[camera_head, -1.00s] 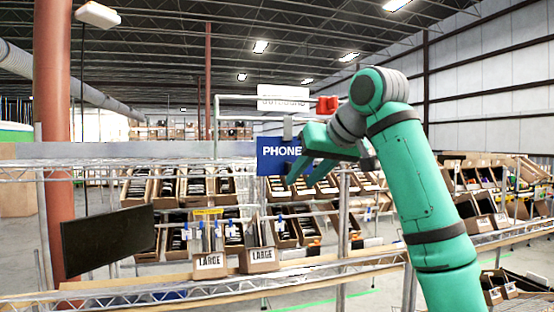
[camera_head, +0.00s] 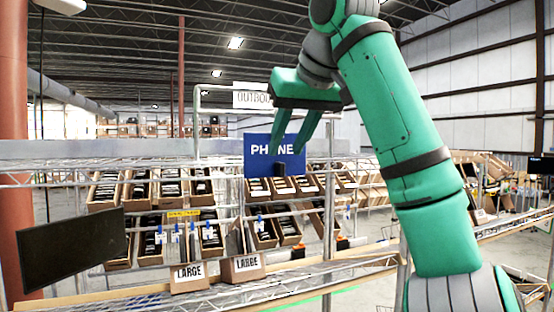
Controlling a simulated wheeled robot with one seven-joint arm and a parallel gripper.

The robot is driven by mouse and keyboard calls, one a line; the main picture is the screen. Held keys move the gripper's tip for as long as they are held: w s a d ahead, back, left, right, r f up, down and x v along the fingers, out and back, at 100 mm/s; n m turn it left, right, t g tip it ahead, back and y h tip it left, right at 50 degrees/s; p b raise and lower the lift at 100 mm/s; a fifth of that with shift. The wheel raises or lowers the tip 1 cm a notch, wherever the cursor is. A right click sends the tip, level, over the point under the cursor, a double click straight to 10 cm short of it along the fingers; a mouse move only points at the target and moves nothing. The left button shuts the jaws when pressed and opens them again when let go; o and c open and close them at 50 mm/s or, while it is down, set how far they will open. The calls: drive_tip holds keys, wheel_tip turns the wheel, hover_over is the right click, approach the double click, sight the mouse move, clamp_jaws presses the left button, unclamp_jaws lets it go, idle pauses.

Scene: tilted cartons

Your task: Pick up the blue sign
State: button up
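The blue sign (camera_head: 258,166) with white lettering reading "PHONE" stands upright above the wire shelf, near the middle of the head view. My green gripper (camera_head: 287,151) points down in front of it, its two fingers apart with a gap between them. The fingertips overlap the sign's upper part and hide some of its letters. I cannot tell whether they touch the sign.
A wire shelf (camera_head: 150,300) crosses the front, with cartons marked LARGE (camera_head: 188,279) on it. More tilted cartons (camera_head: 170,186) fill the racks behind. A black panel (camera_head: 72,253) stands at left. A white hanging sign (camera_head: 252,98) is behind the gripper.

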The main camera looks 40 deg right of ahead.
sight(282, 162)
drive_tip(key=shift+x, duration=2.7)
drive_tip(key=shift+s+d+f, duration=0.1)
drive_tip(key=shift+s+d, duration=0.1)
clamp_jaws()
